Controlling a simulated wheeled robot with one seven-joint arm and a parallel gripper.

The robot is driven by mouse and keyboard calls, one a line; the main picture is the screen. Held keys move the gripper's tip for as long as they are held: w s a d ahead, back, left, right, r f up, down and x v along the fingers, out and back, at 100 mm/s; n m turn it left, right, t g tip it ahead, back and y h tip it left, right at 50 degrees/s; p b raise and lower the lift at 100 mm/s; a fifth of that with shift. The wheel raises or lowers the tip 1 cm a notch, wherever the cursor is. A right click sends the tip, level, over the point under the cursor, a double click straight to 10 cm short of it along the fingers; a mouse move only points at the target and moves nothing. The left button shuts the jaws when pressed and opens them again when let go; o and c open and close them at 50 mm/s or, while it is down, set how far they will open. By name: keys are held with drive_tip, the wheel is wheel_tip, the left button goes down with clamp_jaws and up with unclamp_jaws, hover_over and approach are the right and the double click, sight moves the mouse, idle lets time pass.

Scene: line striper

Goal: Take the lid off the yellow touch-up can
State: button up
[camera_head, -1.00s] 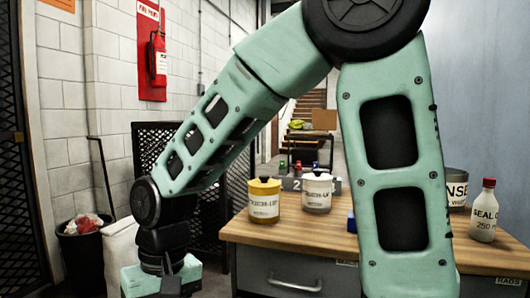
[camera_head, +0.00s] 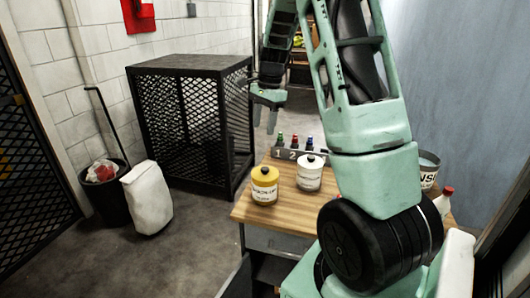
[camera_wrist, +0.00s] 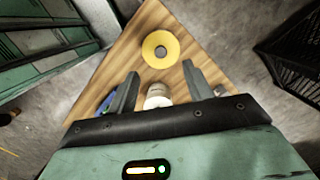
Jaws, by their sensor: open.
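The yellow touch-up can (camera_head: 265,186) stands upright on the wooden bench top (camera_head: 247,212), left of a white can (camera_head: 309,173). Its lid is on, with a dark knob on top. In the wrist view the yellow can (camera_wrist: 160,49) is seen from above, beyond my fingertips, and the white can (camera_wrist: 158,95) shows between the fingers. My gripper (camera_head: 268,110) hangs above and behind the cans in the head view, empty. In the wrist view its two fingers (camera_wrist: 163,77) are spread apart, touching neither can.
A numbered rack (camera_head: 299,153) with small coloured bottles stands behind the cans. A black mesh cage (camera_head: 190,120) stands left of the bench. A rinse container (camera_head: 428,168) and a red-capped bottle (camera_head: 444,200) are at right. Bench in front of the cans is clear.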

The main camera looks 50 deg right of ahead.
wheel_tip(320, 180, up, 2)
drive_tip(key=d+m+p, duration=0.1)
drive_tip(key=d, duration=0.2)
drive_tip(key=p, duration=0.3)
hover_over(265, 168)
drive_tip(key=d, duration=0.1)
wheel_tip(265, 168, down, 12)
drive_tip(key=shift+s+d+r, duration=0.1)
drive_tip(key=shift+r, duration=0.05)
drive_tip(key=shift+a+f+p, duration=0.15)
drive_tip(key=shift+f+p, duration=0.25)
drive_tip(key=shift+f, duration=0.5)
drive_tip(key=shift+a+f+p, duration=0.2)
drive_tip(key=shift+f+p, duration=0.15)
drive_tip(key=shift+f, duration=0.6)
drive_tip(key=shift+a+f+p, duration=0.15)
drive_tip(key=shift+f+p, duration=0.25)
drive_tip(key=shift+f, duration=0.5)
drive_tip(key=c, duration=1)
